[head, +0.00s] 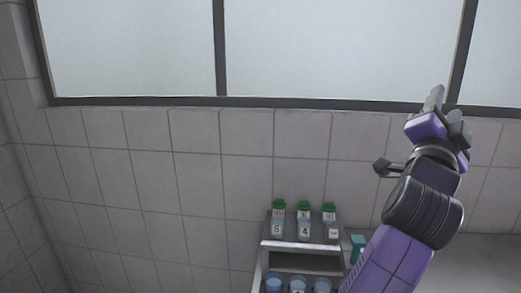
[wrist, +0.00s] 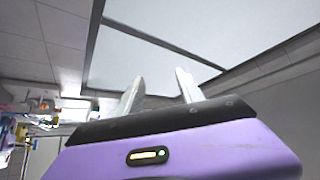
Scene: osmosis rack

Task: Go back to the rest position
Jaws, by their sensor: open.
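My gripper (head: 436,100) is raised high at the right of the head view, in front of the tiled wall just under the window. Its fingers point up, away from the rack. In the wrist view my gripper (wrist: 159,88) shows two pale fingers standing apart with nothing between them. The window and its dark frame lie beyond the fingers.
A white rack (head: 302,245) stands low in the middle, with green-capped bottles (head: 304,222) on top and several blue-topped containers (head: 298,285) below. A teal box (head: 358,247) is beside it. The tiled wall (head: 140,190) is bare at left. A pale counter (head: 485,262) is at right.

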